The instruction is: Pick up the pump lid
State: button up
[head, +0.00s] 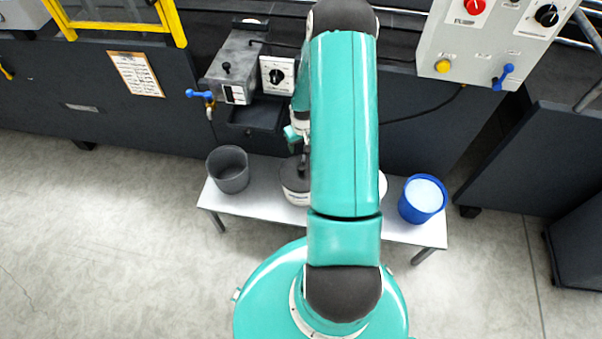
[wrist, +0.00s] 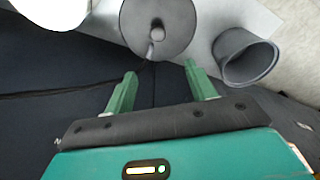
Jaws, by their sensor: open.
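The pump lid (wrist: 178,17) is a dark grey disc with a round knob at its middle, at the top of the wrist view. In the head view the lid (head: 292,178) sits on a white pot on the bench, partly hidden by my arm. My gripper (wrist: 160,73) is open and empty, its two green fingers apart. In the wrist view the knob shows just beyond the gap between the fingertips, and nothing is between them. In the head view my gripper is mostly hidden behind my arm, just above the lid.
A grey bucket (head: 228,176) stands left of the lid on the white bench (head: 258,202). A blue bucket (head: 421,205) with pale contents stands at the right end. A white round thing (head: 382,186) is partly hidden by my arm. The dark machine (head: 130,100) stands close behind.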

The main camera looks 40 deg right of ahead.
send_over(301, 167)
jog(key=f, duration=1.1)
jog(key=shift+s+d, duration=0.1)
jog(key=shift+s, duration=0.25)
jog(key=shift+w+f, duration=0.15)
jog(key=shift+f, duration=1.3)
jog(key=shift+w+f, duration=0.15)
jog(key=shift+f, duration=1.25)
grip_shut()
